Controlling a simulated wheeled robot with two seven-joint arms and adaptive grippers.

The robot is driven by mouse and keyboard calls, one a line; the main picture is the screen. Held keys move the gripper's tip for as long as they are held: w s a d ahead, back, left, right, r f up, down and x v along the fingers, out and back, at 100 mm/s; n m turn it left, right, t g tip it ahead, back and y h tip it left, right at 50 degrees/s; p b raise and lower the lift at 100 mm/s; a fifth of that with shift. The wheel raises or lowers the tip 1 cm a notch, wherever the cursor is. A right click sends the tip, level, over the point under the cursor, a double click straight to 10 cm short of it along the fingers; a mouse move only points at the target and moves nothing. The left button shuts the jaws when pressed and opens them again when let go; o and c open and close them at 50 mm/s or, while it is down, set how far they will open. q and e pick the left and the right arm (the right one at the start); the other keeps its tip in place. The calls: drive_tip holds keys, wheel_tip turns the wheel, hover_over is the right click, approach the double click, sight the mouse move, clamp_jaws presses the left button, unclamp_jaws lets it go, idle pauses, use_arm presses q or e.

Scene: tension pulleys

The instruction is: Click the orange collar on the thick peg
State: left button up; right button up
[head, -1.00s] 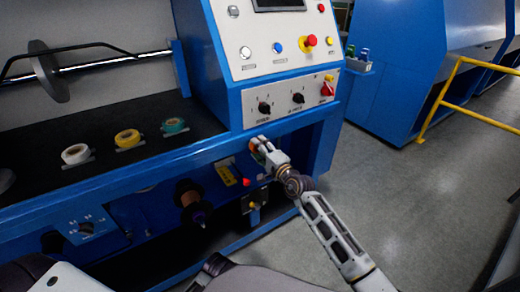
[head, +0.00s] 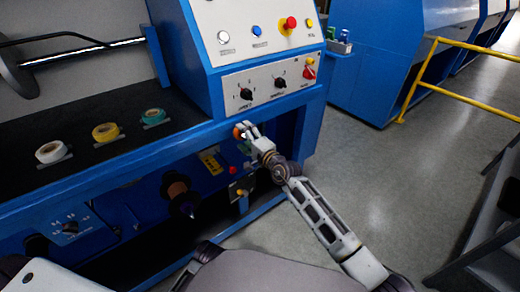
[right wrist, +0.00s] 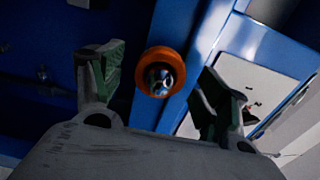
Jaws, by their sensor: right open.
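The orange collar (right wrist: 149,86) shows in the right wrist view as a ring around a shiny metallic peg end (right wrist: 163,76), against the blue machine. In the head view only a small bit of the collar (head: 237,132) shows beside the fingertips. My right gripper (head: 247,128) is open at the machine's front, below the switch panel. In the right wrist view its two fingers stand apart, one on each side of the collar, with visible gaps. I cannot tell how deep the fingers reach or whether the collar is fully seated. My left gripper is out of view.
The blue machine's control panel (head: 262,83) is just above my right gripper. A brown spool (head: 177,189) sticks out below. Grey floor (head: 365,150) is clear at right.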

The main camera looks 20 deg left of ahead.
drive_tip(key=v, duration=1.1)
idle(0.3)
drive_tip(key=shift+s, duration=0.1)
drive_tip(key=shift+m, duration=0.3)
idle(0.6)
